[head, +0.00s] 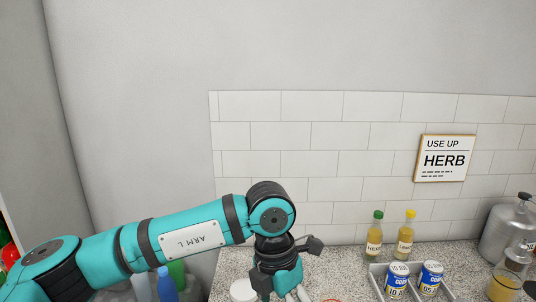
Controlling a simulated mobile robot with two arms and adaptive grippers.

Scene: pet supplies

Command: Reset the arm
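My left arm (195,240), teal and black with a white label plate, reaches in from the left and bends down at its wrist. My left gripper (285,292) points down over the counter at the bottom edge of the head view. Its fingertips are cut off by the frame, so I cannot tell whether it is open or holds anything. My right gripper is not in view.
On the speckled counter (340,260), a tray (378,281) holds cans (398,279), with bottles (374,240) behind it. A metal canister (510,235) and a glass jar (503,288) stand right. A sign (445,159) hangs on the tiles. A blue bottle (166,285) is below my arm.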

